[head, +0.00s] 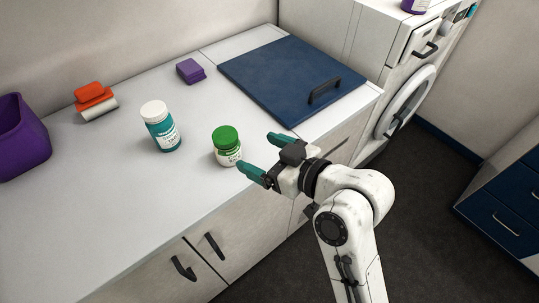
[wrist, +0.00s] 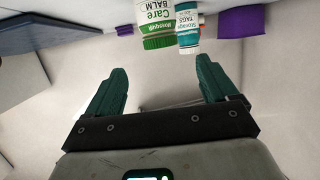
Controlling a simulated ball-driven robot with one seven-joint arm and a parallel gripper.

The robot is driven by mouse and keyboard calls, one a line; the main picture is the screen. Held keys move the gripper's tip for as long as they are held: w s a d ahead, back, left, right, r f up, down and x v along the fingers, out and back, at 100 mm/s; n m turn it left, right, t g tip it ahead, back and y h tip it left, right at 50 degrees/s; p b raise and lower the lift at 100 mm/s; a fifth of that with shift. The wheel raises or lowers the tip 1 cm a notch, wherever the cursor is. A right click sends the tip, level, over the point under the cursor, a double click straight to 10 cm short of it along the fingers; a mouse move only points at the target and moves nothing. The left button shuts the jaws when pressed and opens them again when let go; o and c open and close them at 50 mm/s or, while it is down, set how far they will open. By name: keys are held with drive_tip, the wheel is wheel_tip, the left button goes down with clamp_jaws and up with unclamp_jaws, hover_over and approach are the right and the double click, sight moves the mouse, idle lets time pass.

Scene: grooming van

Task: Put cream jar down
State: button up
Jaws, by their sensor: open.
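The cream jar (head: 227,150), white with a green lid and a label, stands upright on the grey counter (head: 105,215) near its front edge. In the wrist view the jar (wrist: 154,20) appears upside down at the top, its label partly reading "Care Balm". My gripper (head: 258,153) is open and empty, just right of the jar, with its teal fingers pointing toward it. In the wrist view nothing lies between the fingers (wrist: 161,72), and the jar is beyond their tips.
A teal bottle with a white cap (head: 160,127) stands left of the jar. A dark blue lid with a handle (head: 285,75) covers the counter's right part.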

drive_tip(key=shift+s+d, duration=0.1)
drive_tip(key=shift+s, duration=0.05)
drive_tip(key=s+d+f+m+g+h, duration=0.35)
drive_tip(key=s+d+f+h, duration=0.4)
drive_tip(key=d+f, duration=0.65)
drive_tip(key=s+d+f+m+g+h, duration=0.1)
drive_tip(key=s+d+f+m+g, duration=0.1)
drive_tip(key=s, duration=0.4)
drive_tip(key=s+d+f+m+g+h, duration=0.1)
drive_tip(key=s+d+f+m+g, duration=0.1)
drive_tip(key=s+d, duration=0.3)
drive_tip(key=s+d+f+m+g+h, duration=0.1)
drive_tip(key=s+d+f+m+g, duration=0.1)
drive_tip(key=s, duration=0.6)
drive_tip(key=shift+s+d+f, duration=0.2)
drive_tip(key=shift+d+f, duration=0.25)
drive_tip(key=shift+d, duration=0.6)
drive_tip(key=shift+o, duration=0.3)
